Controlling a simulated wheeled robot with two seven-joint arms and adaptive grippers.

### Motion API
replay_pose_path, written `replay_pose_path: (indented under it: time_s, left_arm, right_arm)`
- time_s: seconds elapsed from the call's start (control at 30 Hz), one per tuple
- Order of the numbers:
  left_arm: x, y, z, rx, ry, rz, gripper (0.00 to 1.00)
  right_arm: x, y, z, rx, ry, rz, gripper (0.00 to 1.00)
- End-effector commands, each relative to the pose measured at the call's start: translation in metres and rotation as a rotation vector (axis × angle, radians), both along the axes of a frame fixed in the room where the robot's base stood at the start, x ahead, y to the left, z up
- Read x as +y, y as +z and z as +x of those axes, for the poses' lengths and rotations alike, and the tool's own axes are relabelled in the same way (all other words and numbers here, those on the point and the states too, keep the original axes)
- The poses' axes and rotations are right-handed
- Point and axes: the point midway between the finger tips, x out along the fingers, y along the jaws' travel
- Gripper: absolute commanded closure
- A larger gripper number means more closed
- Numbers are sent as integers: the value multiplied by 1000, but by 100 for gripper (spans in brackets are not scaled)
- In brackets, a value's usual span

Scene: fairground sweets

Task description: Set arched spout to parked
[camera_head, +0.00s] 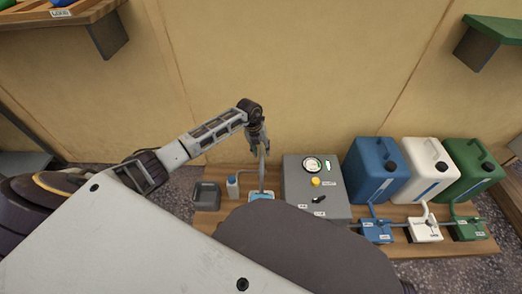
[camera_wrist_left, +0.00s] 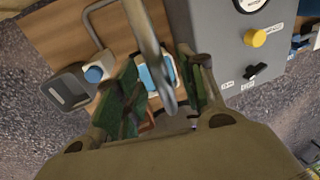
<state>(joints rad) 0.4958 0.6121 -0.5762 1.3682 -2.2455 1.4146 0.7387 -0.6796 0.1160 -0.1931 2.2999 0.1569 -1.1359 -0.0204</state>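The arched spout (camera_head: 262,168) is a thin grey bent tube beside the grey control box (camera_head: 302,182). In the left wrist view a thick grey tube (camera_wrist_left: 148,45), seemingly the spout, rises close to the camera between the fingers. My left gripper (camera_head: 258,143) reaches down to the spout's top in the head view. In the wrist view its green-padded fingers (camera_wrist_left: 158,92) are spread on either side of the tube; a firm grip does not show. A blue-and-white piece (camera_wrist_left: 152,74) lies below. My right gripper is not in view.
A grey tray (camera_head: 206,196) and a small white bottle with a blue cap (camera_head: 232,188) stand left of the spout. Blue (camera_head: 374,172), white (camera_head: 428,170) and green (camera_head: 470,168) canisters stand right of the box, with valve blocks in front. A wall rises behind.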

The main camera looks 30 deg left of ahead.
Motion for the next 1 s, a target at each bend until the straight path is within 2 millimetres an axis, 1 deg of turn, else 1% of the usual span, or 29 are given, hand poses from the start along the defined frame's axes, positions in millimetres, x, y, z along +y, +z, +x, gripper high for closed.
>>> replay_pose_path:
  time_s: [0.2, 0.5, 0.83, 1.0]
  left_arm:
    - [0, 0, 0, 0, 0, 0, 60]
    - [0, 0, 0, 0, 0, 0, 99]
    - [0, 1, 0, 0, -2, 0, 100]
    - [4, 1, -2, -1, -13, 1, 100]
  right_arm:
    - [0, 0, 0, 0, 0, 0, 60]
    - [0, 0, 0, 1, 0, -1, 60]
    - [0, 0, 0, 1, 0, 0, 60]
    - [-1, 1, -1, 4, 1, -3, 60]
